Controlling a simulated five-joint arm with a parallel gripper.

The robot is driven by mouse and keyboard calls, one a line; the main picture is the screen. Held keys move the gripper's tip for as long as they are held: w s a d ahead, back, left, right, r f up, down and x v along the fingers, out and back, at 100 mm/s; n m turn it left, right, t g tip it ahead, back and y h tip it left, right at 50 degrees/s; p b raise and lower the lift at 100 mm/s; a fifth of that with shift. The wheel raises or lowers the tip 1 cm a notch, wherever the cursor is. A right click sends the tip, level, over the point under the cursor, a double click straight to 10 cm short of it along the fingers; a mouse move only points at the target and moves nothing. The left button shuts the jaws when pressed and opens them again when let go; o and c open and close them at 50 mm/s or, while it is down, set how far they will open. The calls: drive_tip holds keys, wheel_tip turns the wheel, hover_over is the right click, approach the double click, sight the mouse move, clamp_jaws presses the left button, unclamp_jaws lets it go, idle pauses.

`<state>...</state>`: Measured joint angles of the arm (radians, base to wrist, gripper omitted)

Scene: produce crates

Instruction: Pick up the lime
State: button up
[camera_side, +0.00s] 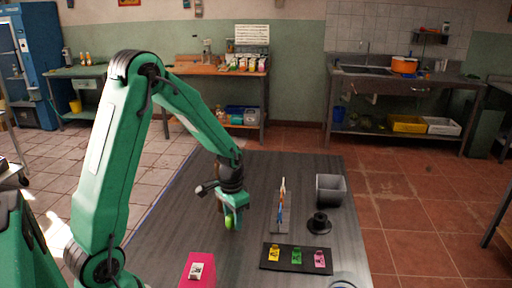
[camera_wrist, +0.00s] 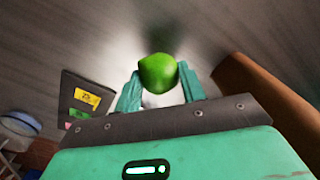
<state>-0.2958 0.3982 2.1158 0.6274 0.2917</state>
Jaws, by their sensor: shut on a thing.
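The lime (camera_wrist: 158,73) is a round green fruit, held between the two teal fingers of my gripper (camera_wrist: 160,88) in the wrist view. In the side view the lime (camera_side: 230,221) shows at the tip of my gripper (camera_side: 231,212), which points down over the left part of the grey table. My gripper is shut on the lime. I cannot tell for sure whether the lime touches the table top.
Right of my gripper stand an upright thin panel on a base (camera_side: 281,210), a grey open bin (camera_side: 330,190) and a black round stand (camera_side: 319,224). In front lie a dark tray (camera_side: 263,266) with yellow, green and pink cards and a pink mat (camera_side: 207,279) with a white item.

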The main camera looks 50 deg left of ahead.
wheel_tip(320, 180, up, 2)
drive_tip(key=shift+r, duration=0.25)
drive_tip(key=s+d+r, duration=0.2)
drive_tip(key=d+r, duration=0.5)
drive_tip(key=d, duration=0.4)
drive_tip(key=shift+s+d, duration=0.15)
drive_tip(key=shift+s, duration=0.25)
drive_tip(key=shift+w, duration=0.1)
drive_tip(key=w+r, duration=0.6)
drive_tip(key=shift+w+r, duration=0.25)
drive_tip(key=shift+r, duration=0.05)
idle(0.4)
drive_tip(key=w+a+r, duration=0.2)
drive_tip(key=a+r, duration=0.1)
drive_tip(key=a, duration=1)
drive_tip(key=w+a+r, duration=0.3)
drive_tip(key=a+r, duration=0.1)
drive_tip(key=a, duration=1)
drive_tip(key=shift+w+r, duration=0.2)
